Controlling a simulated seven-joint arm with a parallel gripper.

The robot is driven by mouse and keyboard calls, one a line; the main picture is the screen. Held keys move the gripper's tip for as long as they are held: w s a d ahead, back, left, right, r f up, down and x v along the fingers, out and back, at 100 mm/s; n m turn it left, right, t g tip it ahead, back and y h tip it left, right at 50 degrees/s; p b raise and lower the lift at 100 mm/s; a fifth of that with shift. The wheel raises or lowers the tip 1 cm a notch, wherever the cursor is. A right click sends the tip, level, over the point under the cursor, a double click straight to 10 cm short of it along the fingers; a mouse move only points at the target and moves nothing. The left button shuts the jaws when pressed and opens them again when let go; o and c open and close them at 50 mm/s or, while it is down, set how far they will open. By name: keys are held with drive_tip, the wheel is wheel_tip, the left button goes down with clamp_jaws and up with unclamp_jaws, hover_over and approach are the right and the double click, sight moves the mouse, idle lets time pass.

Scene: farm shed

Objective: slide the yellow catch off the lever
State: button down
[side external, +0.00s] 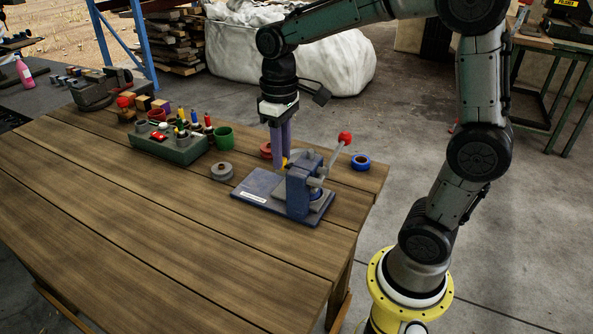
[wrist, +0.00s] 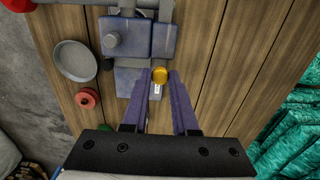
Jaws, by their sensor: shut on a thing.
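The yellow catch (wrist: 159,76) sits between the fingertips of my gripper (wrist: 160,80) in the wrist view. In the side view only a small bit of yellow (side external: 285,162) shows beside the fingers. My gripper (side external: 284,160) points down at the blue press-like fixture (side external: 300,190), with its purple fingers shut on the catch. The lever (side external: 335,158) rises from the fixture to a red ball knob (side external: 345,138). The fixture stands on a blue base plate (side external: 255,188) with a white label. I cannot tell whether the catch still touches the lever.
A blue tape roll (side external: 360,162), a grey roll (side external: 222,171) and a red roll (side external: 265,150) lie around the fixture. A green cup (side external: 224,137) and a tool block (side external: 170,147) stand to the left. The front of the wooden table (side external: 130,230) is clear.

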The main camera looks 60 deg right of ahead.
drive_tip(key=w, duration=0.3)
idle(0.7)
idle(0.4)
unclamp_jaws()
drive_tip(key=shift+r, duration=0.1)
wheel_tip(320, 180, up, 8)
idle(1.1)
